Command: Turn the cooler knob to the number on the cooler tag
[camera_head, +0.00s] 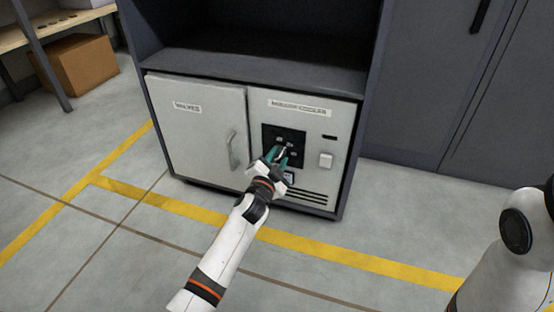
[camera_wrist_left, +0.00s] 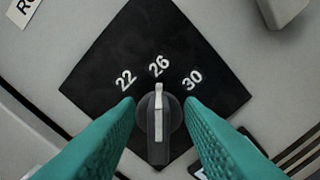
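The cooler knob (camera_wrist_left: 158,125) is a dark round dial with a grey grip bar on a black plate (camera_wrist_left: 100,75) marked 22, 26 and 30. Its light pointer is toward 26. My left gripper (camera_head: 281,156) is at the cooler panel (camera_head: 259,111). Its teal fingers (camera_wrist_left: 160,104) stand open on either side of the knob, with a narrow gap visible on each side. A small framed tag (camera_head: 290,177) is below the plate, partly hidden by the gripper; its number cannot be read. My right gripper is out of view.
A white door (camera_head: 195,135) labelled VALVES with a handle (camera_head: 233,150) is left of the panel. An open shelf is above. The floor in front is clear.

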